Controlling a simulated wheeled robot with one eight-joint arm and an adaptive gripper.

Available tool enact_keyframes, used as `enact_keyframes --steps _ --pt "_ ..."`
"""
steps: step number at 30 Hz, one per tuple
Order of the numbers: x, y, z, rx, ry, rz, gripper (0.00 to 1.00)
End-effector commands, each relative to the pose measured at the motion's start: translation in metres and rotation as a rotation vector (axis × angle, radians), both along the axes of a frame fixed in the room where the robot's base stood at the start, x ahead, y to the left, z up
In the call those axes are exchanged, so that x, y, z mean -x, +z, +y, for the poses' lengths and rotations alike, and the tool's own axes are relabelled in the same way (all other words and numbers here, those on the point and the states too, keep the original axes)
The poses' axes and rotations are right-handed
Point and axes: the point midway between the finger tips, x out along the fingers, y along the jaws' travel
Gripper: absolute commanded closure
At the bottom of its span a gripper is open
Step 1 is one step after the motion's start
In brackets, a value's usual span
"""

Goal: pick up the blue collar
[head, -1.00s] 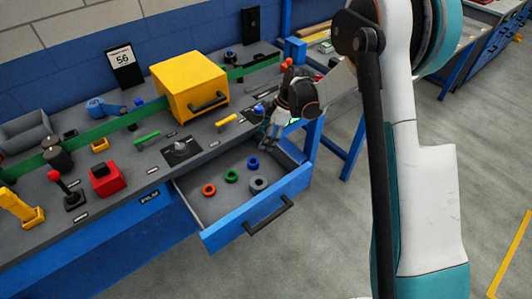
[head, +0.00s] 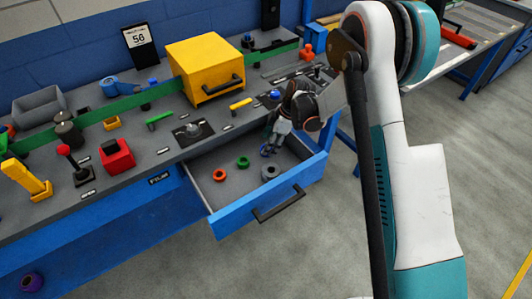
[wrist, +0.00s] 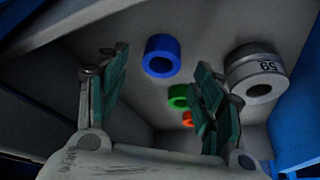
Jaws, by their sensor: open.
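The blue collar (wrist: 165,45) is a short ring in the open drawer (head: 235,217). In the wrist view it shows between the tips of my gripper (wrist: 162,62), beyond them and apart from both fingers. My gripper is open and empty, with its dark green pads spread on either side. In the head view my gripper (head: 270,146) reaches down over the drawer's back right part, and the blue collar (head: 264,153) is mostly hidden by the fingers there.
In the drawer, a grey collar (head: 270,172) marked 59, a green collar (head: 243,162) and an orange-red collar (head: 220,175) lie nearby. The drawer walls and the bench edge are close around my gripper. A yellow box (head: 205,65) stands on the bench.

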Motion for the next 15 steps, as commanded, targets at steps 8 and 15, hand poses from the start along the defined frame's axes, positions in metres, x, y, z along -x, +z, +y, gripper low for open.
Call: enact_keyframes --steps 8,15 --pt "0.001 -0.03 0.01 0.0 -0.001 0.0 0.39" --pt "0.001 -0.028 0.01 0.0 -0.001 0.0 0.55"
